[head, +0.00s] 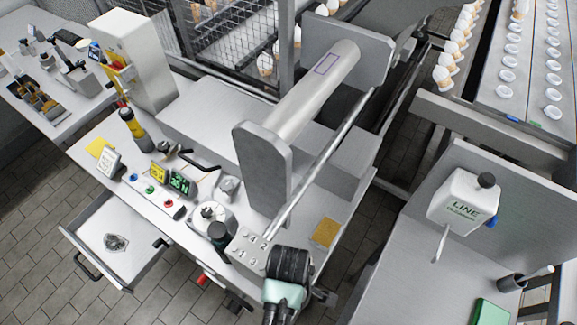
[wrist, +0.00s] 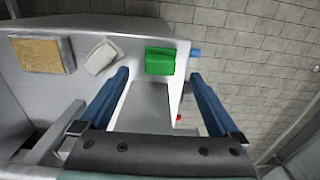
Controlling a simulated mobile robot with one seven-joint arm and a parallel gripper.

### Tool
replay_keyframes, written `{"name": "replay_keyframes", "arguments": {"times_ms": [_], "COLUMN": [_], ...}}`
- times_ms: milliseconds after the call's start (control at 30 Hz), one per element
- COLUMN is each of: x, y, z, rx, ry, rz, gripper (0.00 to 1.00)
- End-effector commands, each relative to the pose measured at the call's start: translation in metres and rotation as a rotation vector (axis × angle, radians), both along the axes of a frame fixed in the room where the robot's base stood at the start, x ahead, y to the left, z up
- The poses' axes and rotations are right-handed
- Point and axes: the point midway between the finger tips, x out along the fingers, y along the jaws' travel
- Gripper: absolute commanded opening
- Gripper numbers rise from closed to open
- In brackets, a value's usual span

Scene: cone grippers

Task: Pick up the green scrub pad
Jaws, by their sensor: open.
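In the wrist view, a green scrub pad (wrist: 160,61) lies on a light grey surface near its right edge. My gripper (wrist: 159,75) shows two blue fingers spread wide, with nothing between them. The pad appears ahead of the fingertips, roughly centred between them and apart from both. In the head view, a green pad-like block (head: 490,312) is partly cut off at the bottom right, on the right-hand table. I cannot tell if it is the same pad.
In the wrist view, a tan-topped pad (wrist: 40,53) and a pale block (wrist: 103,56) lie left of the green pad. A blue item (wrist: 195,52) is at its right. In the head view, a white LINE dispenser (head: 466,199) stands on the right table, near a dark cup (head: 513,284).

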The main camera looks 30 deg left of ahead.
Motion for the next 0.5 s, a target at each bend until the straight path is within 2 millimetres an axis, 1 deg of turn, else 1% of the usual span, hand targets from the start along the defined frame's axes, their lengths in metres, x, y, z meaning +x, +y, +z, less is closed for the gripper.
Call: {"name": "replay_keyframes", "arguments": {"times_ms": [300,400,500], "x": [-0.001,0.0,0.0], "y": [-0.001,0.0,0.0], "z": [-0.039,-0.046,-0.048], "rx": [-0.001,0.0,0.0], "ry": [0.002,0.001,0.0], "rz": [-0.001,-0.001,-0.001], "gripper": [0.97,0.97,0.97]}}
